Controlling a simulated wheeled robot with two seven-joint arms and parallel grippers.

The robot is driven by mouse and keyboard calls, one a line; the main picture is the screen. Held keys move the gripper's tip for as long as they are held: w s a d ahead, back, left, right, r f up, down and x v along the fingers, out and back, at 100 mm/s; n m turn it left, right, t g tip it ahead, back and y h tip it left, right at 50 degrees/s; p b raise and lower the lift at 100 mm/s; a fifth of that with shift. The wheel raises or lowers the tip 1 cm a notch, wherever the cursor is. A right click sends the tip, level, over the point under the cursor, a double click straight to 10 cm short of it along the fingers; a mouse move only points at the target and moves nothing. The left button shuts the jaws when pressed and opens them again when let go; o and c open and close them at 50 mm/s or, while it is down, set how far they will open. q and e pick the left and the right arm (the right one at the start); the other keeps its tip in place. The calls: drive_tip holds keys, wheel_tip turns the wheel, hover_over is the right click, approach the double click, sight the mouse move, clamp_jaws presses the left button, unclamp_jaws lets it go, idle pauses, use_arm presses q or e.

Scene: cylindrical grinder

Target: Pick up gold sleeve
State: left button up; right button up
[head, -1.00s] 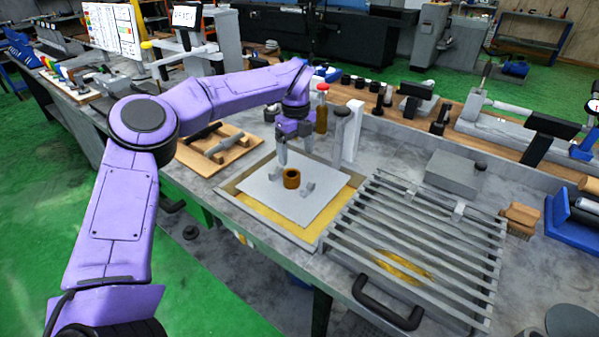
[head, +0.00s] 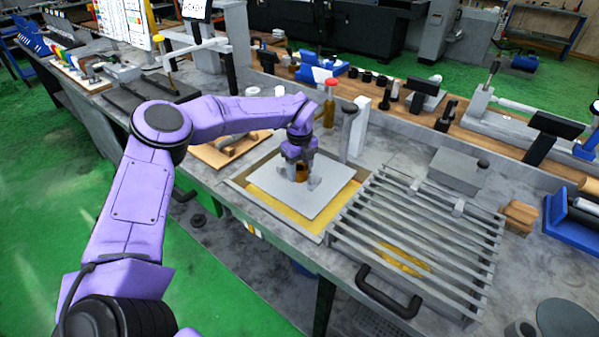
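The gold sleeve (head: 301,172) is a short brown-gold ring standing on a light grey square plate (head: 285,202) inside a shallow tray (head: 318,235) with yellow in it. My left gripper (head: 301,178) is directly over the sleeve, pointing down, with its grey fingers at either side of it. The fingers are apart with the sleeve between them. I cannot tell whether they touch it. The gripper partly hides the sleeve. My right gripper is not in view.
A slatted metal rack (head: 420,235) with a black handle (head: 388,292) stands right of the tray. A red-capped bottle (head: 329,103) and a white upright block (head: 358,128) stand just behind it. A wooden board (head: 222,153) lies to the left.

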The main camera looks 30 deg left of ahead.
use_arm(q)
clamp_jaws()
drive_tip(key=shift+r, duration=0.15)
